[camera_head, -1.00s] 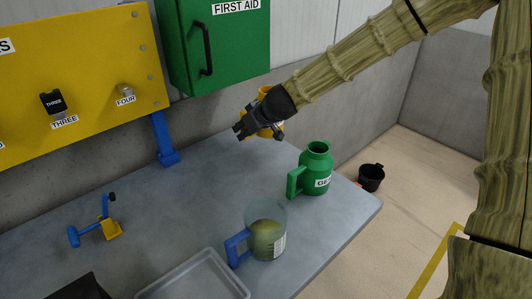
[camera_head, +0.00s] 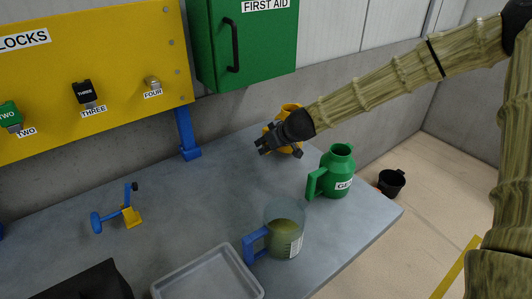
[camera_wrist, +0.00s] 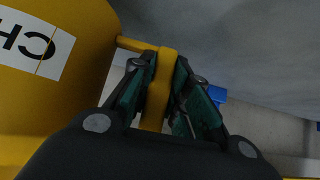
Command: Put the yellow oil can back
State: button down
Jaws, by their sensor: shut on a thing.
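The yellow oil can (camera_head: 291,108) is at the back of the grey bench, mostly hidden behind my gripper (camera_head: 262,149) in the head view. In the wrist view the can's large yellow body (camera_wrist: 75,95) with part of a white label fills the left side. Its yellow handle (camera_wrist: 160,85) runs between the fingers of my gripper (camera_wrist: 165,75), which is shut on it. The can looks about upright in the head view. I cannot tell whether its base touches the bench.
A green can (camera_head: 337,172) stands to the right, near the bench edge. A clear jug with a blue handle (camera_head: 284,237) and a grey tray (camera_head: 208,277) are nearer. A blue-and-yellow tool (camera_head: 125,212) is at left. A green first-aid cabinet (camera_head: 243,45) hangs behind.

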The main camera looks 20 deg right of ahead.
notch_tip(320, 180, down, 3)
jog(key=shift+w+r, duration=0.1)
jog(key=shift+f+p, duration=0.25)
jog(key=shift+p, duration=0.1)
jog(key=c, duration=1.4)
grip_release()
jog(key=shift+o, duration=0.2)
jog(key=shift+f, duration=0.1)
